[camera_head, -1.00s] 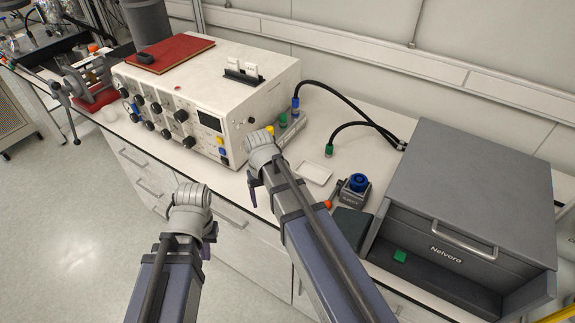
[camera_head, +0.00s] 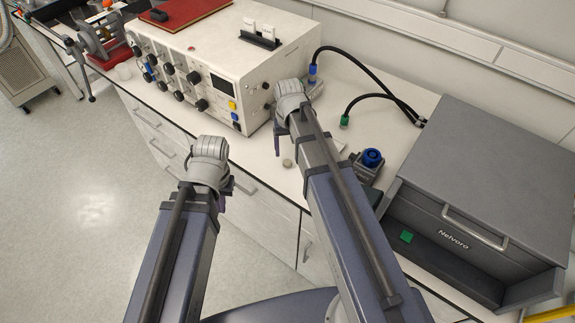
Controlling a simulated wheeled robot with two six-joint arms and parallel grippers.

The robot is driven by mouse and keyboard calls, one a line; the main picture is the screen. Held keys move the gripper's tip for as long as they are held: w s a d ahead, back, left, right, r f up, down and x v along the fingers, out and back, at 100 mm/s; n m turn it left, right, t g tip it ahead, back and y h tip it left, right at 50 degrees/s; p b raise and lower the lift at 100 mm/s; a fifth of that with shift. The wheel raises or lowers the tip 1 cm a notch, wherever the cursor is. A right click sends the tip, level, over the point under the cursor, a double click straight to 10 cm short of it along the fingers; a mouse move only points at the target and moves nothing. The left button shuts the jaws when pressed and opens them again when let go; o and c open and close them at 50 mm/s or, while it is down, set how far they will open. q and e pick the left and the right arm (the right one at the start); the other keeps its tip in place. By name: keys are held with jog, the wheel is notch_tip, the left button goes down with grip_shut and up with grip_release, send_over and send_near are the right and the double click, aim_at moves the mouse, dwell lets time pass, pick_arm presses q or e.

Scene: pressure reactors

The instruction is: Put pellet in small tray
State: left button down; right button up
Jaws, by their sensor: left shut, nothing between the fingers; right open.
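A small round grey-green piece (camera_head: 288,163), which may be the pellet, lies on the white counter near its front edge. A white sliver of the small tray (camera_head: 343,151) shows just right of my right arm, which hides most of it. My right gripper (camera_head: 278,146) hangs over the counter, left of the tray and just above the round piece in the picture. It is open, with its fingers mostly hidden by the wrist. My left gripper (camera_head: 222,198) is shut and empty in front of the counter's drawers, its fingers largely hidden.
A white control unit (camera_head: 225,85) with knobs stands behind the grippers. A blue-topped device (camera_head: 371,160) and a grey Nelvoro box (camera_head: 490,175) stand to the right. Black cables (camera_head: 365,70) cross behind. A white cup (camera_head: 123,71) stands at the left.

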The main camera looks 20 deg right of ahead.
aim_at(287, 162)
jog(key=shift+a+f+b, duration=0.15)
jog(key=shift+f+b, duration=2.5)
jog(key=shift+r, duration=0.1)
grip_shut()
